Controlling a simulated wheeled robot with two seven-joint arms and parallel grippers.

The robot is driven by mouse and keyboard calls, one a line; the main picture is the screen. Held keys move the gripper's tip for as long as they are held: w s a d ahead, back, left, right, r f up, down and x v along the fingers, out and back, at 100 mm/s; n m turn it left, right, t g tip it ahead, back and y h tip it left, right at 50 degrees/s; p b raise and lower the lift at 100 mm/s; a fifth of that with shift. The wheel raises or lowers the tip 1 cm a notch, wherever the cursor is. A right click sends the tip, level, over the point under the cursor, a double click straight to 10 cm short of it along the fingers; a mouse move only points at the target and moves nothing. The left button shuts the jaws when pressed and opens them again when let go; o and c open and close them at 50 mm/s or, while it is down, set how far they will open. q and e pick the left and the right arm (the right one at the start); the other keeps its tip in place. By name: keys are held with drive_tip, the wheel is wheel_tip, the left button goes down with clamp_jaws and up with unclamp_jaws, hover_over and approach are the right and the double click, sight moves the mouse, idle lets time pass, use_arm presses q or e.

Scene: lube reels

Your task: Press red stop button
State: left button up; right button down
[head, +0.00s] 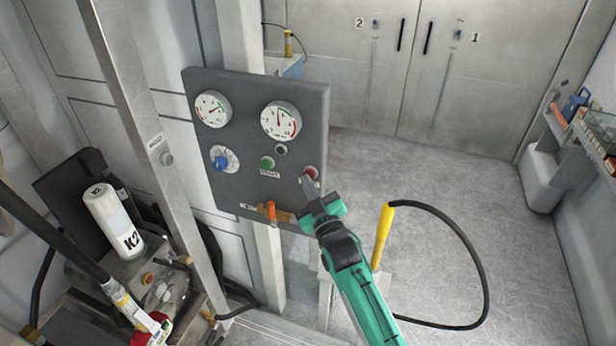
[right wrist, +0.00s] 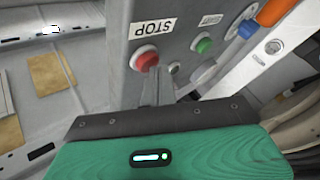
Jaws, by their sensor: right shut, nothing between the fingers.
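The red stop button (head: 311,173) is on the lower right of a grey control panel (head: 240,110). In the right wrist view the red button (right wrist: 145,60) sits beside a STOP label (right wrist: 152,27). My right gripper (head: 306,182) is shut and empty, its fingertips at or very close to the red button. In the right wrist view its fingertips (right wrist: 156,72) overlap the button's lower edge; I cannot tell whether they touch it. The green start button (head: 267,163) is left of the red one. My left gripper is not in view.
A yellow handle with a black hose (head: 383,236) stands right of my arm. A white canister (head: 113,222) is at left. The floor at right is clear.

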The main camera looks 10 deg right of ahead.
drive_tip(key=shift+s, duration=0.15)
drive_tip(key=shift+s+a+p, duration=0.3)
drive_tip(key=shift+s+a, duration=0.15)
drive_tip(key=shift+s, duration=0.2)
drive_tip(key=shift+s+a+p, duration=0.25)
drive_tip(key=shift+s+a, duration=0.15)
drive_tip(key=shift+s, duration=0.3)
drive_tip(key=shift+s+a+p, duration=0.25)
drive_tip(key=shift+s+a, duration=0.2)
drive_tip(key=shift+s, duration=0.3)
drive_tip(key=shift+s+a+p, duration=0.25)
drive_tip(key=shift+s+a, duration=0.15)
drive_tip(key=shift+s, duration=0.3)
drive_tip(key=shift+f, duration=0.1)
